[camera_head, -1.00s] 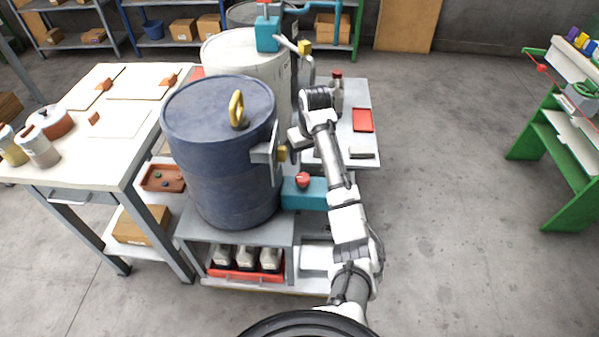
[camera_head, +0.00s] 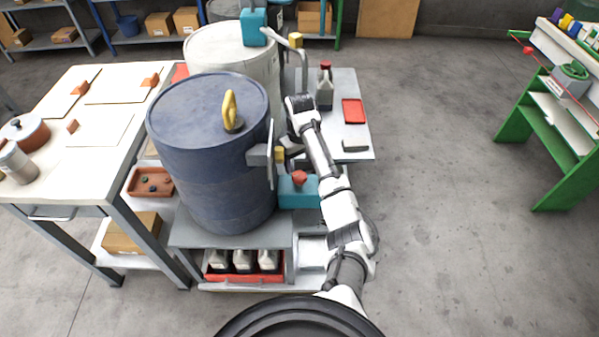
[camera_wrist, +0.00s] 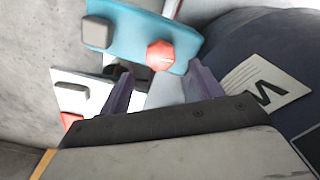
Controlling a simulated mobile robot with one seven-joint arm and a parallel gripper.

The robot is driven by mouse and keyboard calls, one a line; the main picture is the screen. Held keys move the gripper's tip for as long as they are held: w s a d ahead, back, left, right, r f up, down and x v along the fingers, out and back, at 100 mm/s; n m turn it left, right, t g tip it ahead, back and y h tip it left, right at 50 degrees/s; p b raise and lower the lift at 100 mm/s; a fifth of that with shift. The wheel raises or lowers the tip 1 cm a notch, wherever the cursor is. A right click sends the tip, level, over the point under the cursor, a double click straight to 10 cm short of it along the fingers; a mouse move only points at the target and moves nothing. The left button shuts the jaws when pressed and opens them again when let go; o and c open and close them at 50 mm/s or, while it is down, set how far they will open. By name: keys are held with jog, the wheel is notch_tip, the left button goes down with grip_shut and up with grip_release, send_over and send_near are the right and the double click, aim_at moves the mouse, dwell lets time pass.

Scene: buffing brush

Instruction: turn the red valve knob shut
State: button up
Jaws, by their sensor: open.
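The red valve knob (camera_head: 299,177) sits on a teal block (camera_head: 298,197) at the right side of the dark blue drum (camera_head: 210,140). In the wrist view the faceted red knob (camera_wrist: 160,55) is on the teal block (camera_wrist: 130,28), beyond the fingertips and roughly between them. My gripper (camera_wrist: 163,80) is open, with nothing between its two purplish fingers, and it is apart from the knob. In the head view my arm reaches up past the right of the block and folds back beside the drum; the fingers cannot be made out there.
The blue drum and its bracket (camera_head: 262,154) stand close left of my arm. A pale drum (camera_head: 235,50) stands behind. A side shelf with a bottle (camera_head: 325,88) and a red tray (camera_head: 353,111) lies beyond my arm. The floor to the right is open up to a green bench (camera_head: 545,140).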

aim_at(300, 176)
notch_tip(300, 176, down, 6)
jog(key=shift+p, duration=0.3)
jog(key=shift+c, duration=0.4)
jog(key=c, duration=0.9)
jog(key=shift+a+r+m+p, duration=0.1)
jog(key=shift+r+m+p, duration=0.1)
jog(key=shift+m+p, duration=0.35)
jog(key=shift+f, duration=0.15)
jog(key=o, duration=1)
notch_tip(300, 176, up, 14)
jog(key=shift+f, duration=0.1)
